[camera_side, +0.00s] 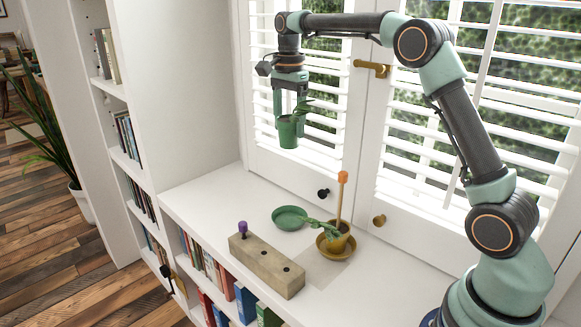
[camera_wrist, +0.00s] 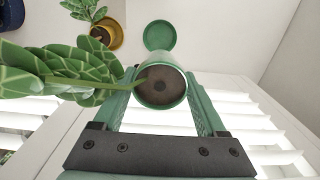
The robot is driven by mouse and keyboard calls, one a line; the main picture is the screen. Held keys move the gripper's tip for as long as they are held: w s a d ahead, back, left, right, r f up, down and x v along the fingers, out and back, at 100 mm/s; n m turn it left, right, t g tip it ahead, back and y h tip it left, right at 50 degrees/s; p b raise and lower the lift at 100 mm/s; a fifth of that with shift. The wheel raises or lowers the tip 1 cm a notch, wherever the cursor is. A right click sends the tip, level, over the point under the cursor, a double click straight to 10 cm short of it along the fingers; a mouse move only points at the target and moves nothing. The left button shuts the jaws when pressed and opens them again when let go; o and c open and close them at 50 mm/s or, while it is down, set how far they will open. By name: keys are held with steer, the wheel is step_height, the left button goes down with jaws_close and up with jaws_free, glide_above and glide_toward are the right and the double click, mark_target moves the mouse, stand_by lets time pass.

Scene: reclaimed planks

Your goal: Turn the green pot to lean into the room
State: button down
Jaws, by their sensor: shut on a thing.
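The green pot (camera_side: 287,132) hangs upright in the air in front of the window shutters, well above the white shelf top. My gripper (camera_side: 289,108) is shut on it from above. In the wrist view my gripper (camera_wrist: 162,95) has a finger on each side of the green pot (camera_wrist: 162,104), with dark soil inside. Its plant (camera_wrist: 60,72) leans left in the wrist view, and right in the side view (camera_side: 302,107). The empty green saucer (camera_side: 284,218) lies on the shelf top below; it also shows in the wrist view (camera_wrist: 160,36).
An ochre pot (camera_side: 338,244) with a plant and an orange-topped stick (camera_side: 342,190) stands on an ochre saucer beside the green saucer. A wooden block (camera_side: 266,264) with a purple peg (camera_side: 243,229) lies near the front edge. The shelf top's left end is clear.

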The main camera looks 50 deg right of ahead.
step_height(320, 180, down, 19)
steer(key=m, duration=0.3)
steer(key=shift+f+m, duration=0.2)
steer(key=shift+m, duration=0.1)
steer(key=shift+f, duration=1.5)
jaws_free()
